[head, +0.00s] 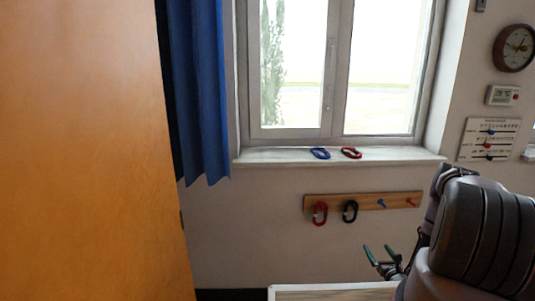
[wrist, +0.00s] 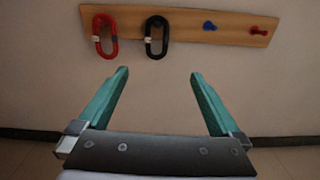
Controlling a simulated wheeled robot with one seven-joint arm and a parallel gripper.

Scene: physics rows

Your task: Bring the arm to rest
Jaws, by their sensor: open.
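My gripper (head: 379,255) is at the lower right of the head view, below the wooden peg rail and in front of the wall. Its two green fingers are spread apart with nothing between them, as the wrist view (wrist: 160,88) also shows. My arm fills the lower right corner of the head view. A red ring (head: 320,213) and a black ring (head: 350,211) hang on the rail (head: 390,202), left of a blue peg (head: 381,203) and a red peg (head: 411,202) that are bare. My fingers are apart from the rings.
A blue ring (head: 320,153) and a red ring (head: 351,152) lie on the window sill (head: 260,157). An orange-brown panel (head: 80,150) fills the left side. A blue curtain (head: 200,90) hangs beside the window. A pale-edged surface (head: 330,291) lies at the bottom.

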